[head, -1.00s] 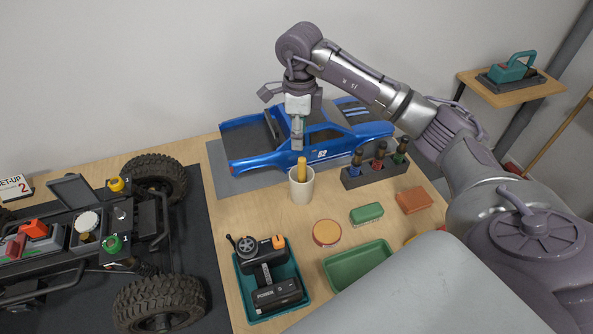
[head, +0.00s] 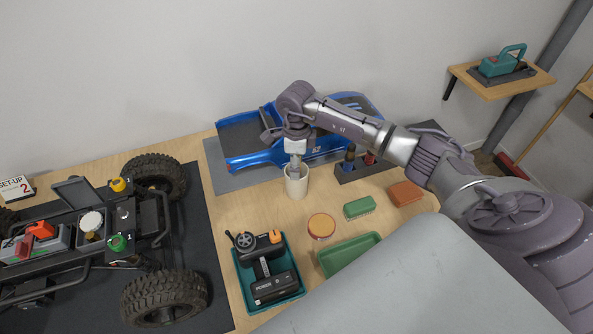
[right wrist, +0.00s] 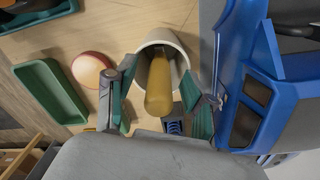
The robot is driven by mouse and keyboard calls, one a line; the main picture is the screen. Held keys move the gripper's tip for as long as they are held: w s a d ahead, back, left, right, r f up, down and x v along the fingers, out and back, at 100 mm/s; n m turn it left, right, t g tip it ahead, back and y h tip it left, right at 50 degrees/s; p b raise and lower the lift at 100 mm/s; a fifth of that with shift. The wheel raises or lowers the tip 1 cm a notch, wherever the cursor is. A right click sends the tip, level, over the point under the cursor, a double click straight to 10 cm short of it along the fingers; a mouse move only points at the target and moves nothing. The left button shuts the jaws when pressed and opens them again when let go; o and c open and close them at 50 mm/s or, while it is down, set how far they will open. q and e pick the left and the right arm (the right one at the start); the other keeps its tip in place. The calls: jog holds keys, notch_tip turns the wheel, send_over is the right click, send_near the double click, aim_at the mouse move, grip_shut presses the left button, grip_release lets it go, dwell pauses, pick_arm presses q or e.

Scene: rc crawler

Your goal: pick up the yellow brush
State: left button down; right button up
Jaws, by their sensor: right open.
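The yellow brush (right wrist: 158,88) stands in a white cup (head: 296,188), its rounded handle end toward the camera in the right wrist view. The cup also shows there (right wrist: 177,56), behind the handle. In the head view my right gripper hides the brush. My right gripper (head: 295,170) points down right over the cup's mouth. In the right wrist view its two open fingers (right wrist: 157,88) stand on either side of the handle, with gaps between. My left gripper is in neither current view.
A blue truck body (head: 250,160) lies close behind the cup. A screwdriver rack (head: 362,172) stands to its right. A round orange-topped tin (head: 321,226), a green brush (head: 359,207) and a green tray (head: 340,262) lie in front. The crawler chassis (head: 100,250) fills the left.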

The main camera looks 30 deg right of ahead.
jog(key=shift+c, duration=0.8)
grip_shut()
pick_arm(q)
jog(key=shift+s, duration=0.3)
pick_arm(e)
jog(key=shift+r, duration=0.1)
